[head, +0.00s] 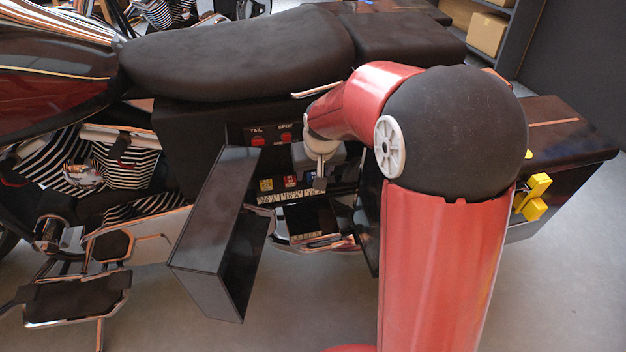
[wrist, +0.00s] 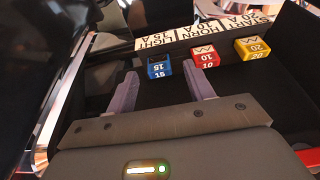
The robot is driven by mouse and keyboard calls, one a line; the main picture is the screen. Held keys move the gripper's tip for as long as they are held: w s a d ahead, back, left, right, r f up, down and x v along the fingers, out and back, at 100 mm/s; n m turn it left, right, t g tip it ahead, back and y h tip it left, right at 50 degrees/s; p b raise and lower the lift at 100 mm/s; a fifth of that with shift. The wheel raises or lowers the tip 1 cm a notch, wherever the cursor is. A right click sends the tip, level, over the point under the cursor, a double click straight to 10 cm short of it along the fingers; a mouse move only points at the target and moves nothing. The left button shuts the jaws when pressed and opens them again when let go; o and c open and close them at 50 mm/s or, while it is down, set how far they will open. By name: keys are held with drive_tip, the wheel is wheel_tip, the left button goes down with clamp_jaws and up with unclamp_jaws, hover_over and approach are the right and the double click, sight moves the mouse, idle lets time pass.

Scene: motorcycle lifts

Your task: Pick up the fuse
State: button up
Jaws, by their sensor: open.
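Three fuses sit in a row in the dark fuse box: a blue fuse (wrist: 158,68) marked 15, a red fuse (wrist: 205,57) marked 10 and a yellow fuse (wrist: 252,49) marked 20. The yellow fuse (head: 265,184) and red fuse (head: 290,181) also show in the head view. My gripper (wrist: 160,70) is open and empty in the wrist view, its fingers pointing at the blue fuse, one toward each side. I cannot tell the remaining gap to it. In the head view my gripper (head: 319,180) is small and partly hides the box's right side.
A label strip (wrist: 215,28) reading START, HORN and LIGHT runs behind the fuses. A dark open cover panel (head: 215,235) stands left of the box. Red parts marked TAIL (head: 257,141) and SPOT (head: 287,138) are above. The motorcycle seat (head: 240,50) overhangs.

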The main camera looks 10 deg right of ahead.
drive_tip(key=shift+x, duration=0.95)
drive_tip(key=shift+c, duration=0.2)
drive_tip(key=c, duration=1)
drive_tip(key=shift+s+r, duration=0.3)
drive_tip(key=shift+r, duration=0.05)
drive_tip(key=s+r, duration=0.2)
drive_tip(key=s, duration=0.2)
drive_tip(key=s+r+p, duration=0.1)
drive_tip(key=s+r, duration=0.2)
drive_tip(key=s, duration=0.2)
drive_tip(key=s+r, duration=0.2)
drive_tip(key=s, duration=0.2)
drive_tip(key=shift+s+r, duration=0.15)
drive_tip(key=shift+s, duration=0.05)
clamp_jaws()
drive_tip(key=s+p+x, duration=0.1)
drive_tip(key=p+x, duration=0.6)
drive_tip(key=x, duration=1.1)
drive_tip(key=shift+f, duration=0.7)
